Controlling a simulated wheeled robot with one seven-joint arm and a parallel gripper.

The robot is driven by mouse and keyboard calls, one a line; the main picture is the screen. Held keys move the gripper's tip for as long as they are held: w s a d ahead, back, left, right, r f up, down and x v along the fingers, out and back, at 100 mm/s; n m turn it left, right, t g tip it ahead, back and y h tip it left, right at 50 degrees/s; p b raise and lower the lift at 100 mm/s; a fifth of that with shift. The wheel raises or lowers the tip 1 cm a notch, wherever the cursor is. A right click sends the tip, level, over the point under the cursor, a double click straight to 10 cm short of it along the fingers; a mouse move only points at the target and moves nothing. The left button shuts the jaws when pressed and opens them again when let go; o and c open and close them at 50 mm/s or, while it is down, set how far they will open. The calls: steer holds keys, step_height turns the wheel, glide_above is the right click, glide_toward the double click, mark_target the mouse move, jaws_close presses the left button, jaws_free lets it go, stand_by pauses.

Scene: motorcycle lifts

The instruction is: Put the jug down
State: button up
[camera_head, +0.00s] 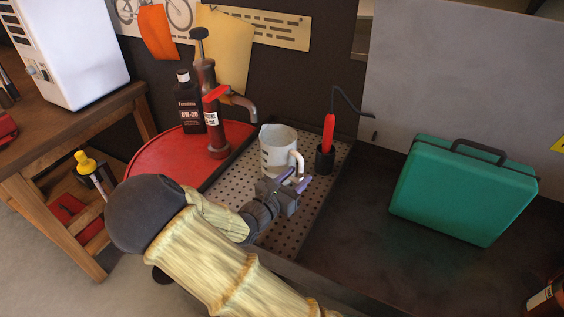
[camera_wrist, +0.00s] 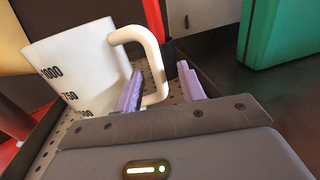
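The jug (camera_head: 275,150) is white with a looped handle and looks upright on the perforated tray (camera_head: 268,233). In the wrist view the jug (camera_wrist: 75,65) shows dark and red volume marks, with its handle (camera_wrist: 152,50) facing my gripper. My gripper (camera_head: 293,181) is at the handle side, low beside the jug. Its two purple fingers (camera_wrist: 160,85) stand apart, with the lower handle between them and gaps showing. The jug's base is partly hidden, so its contact with the tray is not clearly seen.
A black cup with a red-handled tool (camera_head: 326,150) stands just right of the jug. A red drum (camera_head: 165,165) with a pump (camera_head: 207,100) and a dark bottle (camera_head: 188,103) is at left. A green case (camera_head: 463,190) stands at right. Dark bench surface between is clear.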

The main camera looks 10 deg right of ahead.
steer(key=p+x, duration=0.1)
steer(key=x, duration=0.3)
steer(key=shift+w+d+f, duration=0.1)
steer(key=shift+w+d, duration=0.1)
steer(key=shift+w, duration=0.1)
jaws_close()
